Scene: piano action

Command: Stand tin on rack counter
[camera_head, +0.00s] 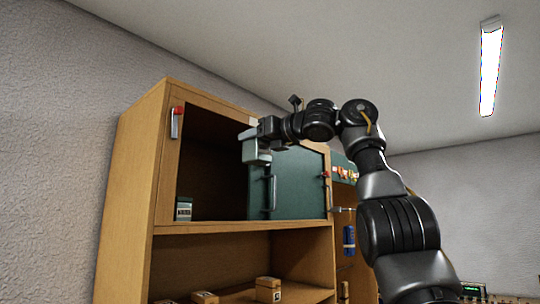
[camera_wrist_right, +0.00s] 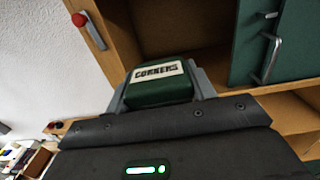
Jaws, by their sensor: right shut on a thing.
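My right gripper (camera_head: 256,148) is raised in front of the wooden cabinet's upper compartment, beside the green door. In the right wrist view it (camera_wrist_right: 162,88) is shut on a dark green tin (camera_wrist_right: 158,90) with a white label reading "CORNERS". The tin sits between the grey fingers. In the head view the fingers hide most or all of the held tin. A second small green tin (camera_head: 184,208) with a pale label stands upright on the compartment floor at its left end, apart from the gripper. My left gripper is not in view.
The green door (camera_head: 297,185) with handles covers the compartment's right part; its left part is open. Small wooden boxes (camera_head: 268,289) stand on the shelf below. A red-topped latch (camera_head: 176,122) is on the left post. A blue item (camera_head: 349,240) hangs at right.

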